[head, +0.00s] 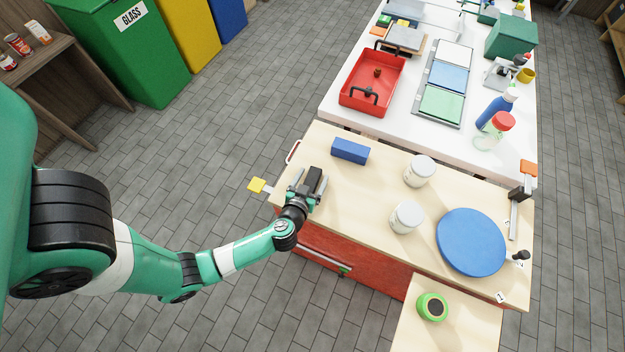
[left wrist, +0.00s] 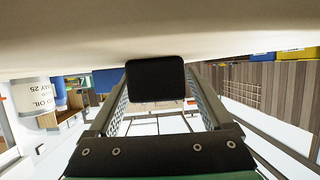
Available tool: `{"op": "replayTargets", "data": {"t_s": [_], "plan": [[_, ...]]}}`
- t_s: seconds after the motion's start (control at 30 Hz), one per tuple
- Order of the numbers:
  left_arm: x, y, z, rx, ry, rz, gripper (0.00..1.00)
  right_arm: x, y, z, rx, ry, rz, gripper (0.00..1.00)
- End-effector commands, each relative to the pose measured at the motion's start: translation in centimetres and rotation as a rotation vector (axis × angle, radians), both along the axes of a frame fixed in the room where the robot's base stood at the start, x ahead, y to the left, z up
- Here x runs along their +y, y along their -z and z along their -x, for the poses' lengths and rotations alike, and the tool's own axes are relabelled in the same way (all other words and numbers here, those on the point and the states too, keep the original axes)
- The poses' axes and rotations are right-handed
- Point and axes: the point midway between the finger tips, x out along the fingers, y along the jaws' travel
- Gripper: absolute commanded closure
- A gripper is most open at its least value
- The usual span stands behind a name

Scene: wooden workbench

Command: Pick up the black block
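The black block (head: 313,180) stands on the light wooden bench top (head: 345,205) near its left end. My left gripper (head: 310,183) is low over the bench, with one finger on each side of the block. In the left wrist view the black block (left wrist: 156,79) sits between the two fingertips, against the bench surface, which fills the top of that picture. The fingers look spread around it, and a gap shows on its left side in the head view. Contact on the other side is hard to tell. My right gripper is not in view.
A blue block (head: 350,151) lies just behind my left gripper. Two white jars (head: 419,171) (head: 406,217) and a blue round plate (head: 471,242) stand to the right. A red tray (head: 372,84) is on the white table behind. The bench between gripper and jars is clear.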

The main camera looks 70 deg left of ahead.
Motion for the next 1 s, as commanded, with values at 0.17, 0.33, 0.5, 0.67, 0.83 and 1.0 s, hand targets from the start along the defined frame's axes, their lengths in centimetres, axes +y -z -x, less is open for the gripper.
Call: {"op": "replayTargets", "data": {"t_s": [0.17,0.33,0.5,0.67,0.83,1.0], "plan": [[0.0,0.0,0.0,0.000,0.000,0.000,0.49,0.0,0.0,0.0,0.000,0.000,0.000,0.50],[0.0,0.0,0.0,0.000,0.000,0.000,0.80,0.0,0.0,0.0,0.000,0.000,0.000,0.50],[0.0,0.0,0.0,0.000,0.000,0.000,1.00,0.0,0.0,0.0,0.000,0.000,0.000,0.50],[0.0,0.0,0.0,-0.001,0.001,-0.001,1.00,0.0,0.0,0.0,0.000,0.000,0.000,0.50],[-0.1,-0.6,0.0,-0.001,0.001,-0.001,1.00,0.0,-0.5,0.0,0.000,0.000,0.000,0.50],[-0.2,-2.9,-0.2,-0.002,0.006,0.001,1.00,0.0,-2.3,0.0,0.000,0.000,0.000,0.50]]}}
